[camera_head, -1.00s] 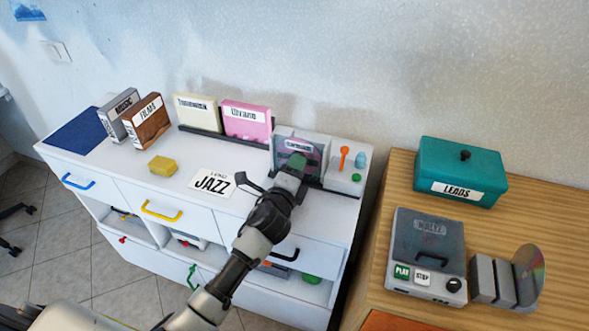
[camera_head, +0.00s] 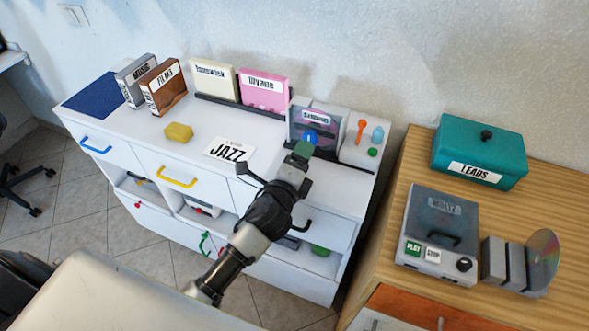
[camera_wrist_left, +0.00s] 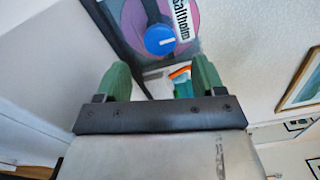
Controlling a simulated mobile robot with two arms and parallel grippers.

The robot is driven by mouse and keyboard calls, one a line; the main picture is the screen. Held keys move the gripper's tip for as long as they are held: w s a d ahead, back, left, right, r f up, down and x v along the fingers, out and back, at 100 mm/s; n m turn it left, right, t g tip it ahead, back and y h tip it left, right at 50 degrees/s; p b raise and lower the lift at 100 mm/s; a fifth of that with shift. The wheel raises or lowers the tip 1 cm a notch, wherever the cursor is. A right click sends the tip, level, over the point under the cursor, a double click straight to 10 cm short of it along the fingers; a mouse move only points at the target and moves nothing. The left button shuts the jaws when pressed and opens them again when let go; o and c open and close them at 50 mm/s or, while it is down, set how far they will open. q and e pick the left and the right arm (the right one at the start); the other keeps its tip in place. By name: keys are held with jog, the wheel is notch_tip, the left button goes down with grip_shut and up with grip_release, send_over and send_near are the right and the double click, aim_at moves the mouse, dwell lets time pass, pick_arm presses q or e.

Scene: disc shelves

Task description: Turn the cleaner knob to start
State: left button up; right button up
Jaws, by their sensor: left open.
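The cleaner (camera_head: 328,116) is a grey box at the right end of the white cabinet. A purple disc with a white label stands at its front. A round blue knob (camera_head: 309,138) shows in front of the disc; it also shows in the left wrist view (camera_wrist_left: 160,40) with a pale bar across it. My left gripper (camera_head: 303,151) is open and empty, just in front of and below the knob. In the left wrist view its green fingertips (camera_wrist_left: 161,78) are spread apart, with the knob beyond them, not between them. My right gripper is not in view.
An orange lever (camera_head: 361,130), a blue peg (camera_head: 377,135) and a green button (camera_head: 373,152) are right of the knob. A JAZZ card (camera_head: 229,150) and yellow block (camera_head: 178,132) lie left on the cabinet top. A wooden cabinet with a player (camera_head: 437,230) stands right.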

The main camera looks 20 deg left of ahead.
pick_arm(q)
jog(key=shift+s+a, duration=0.1)
jog(key=shift+s, duration=2.05)
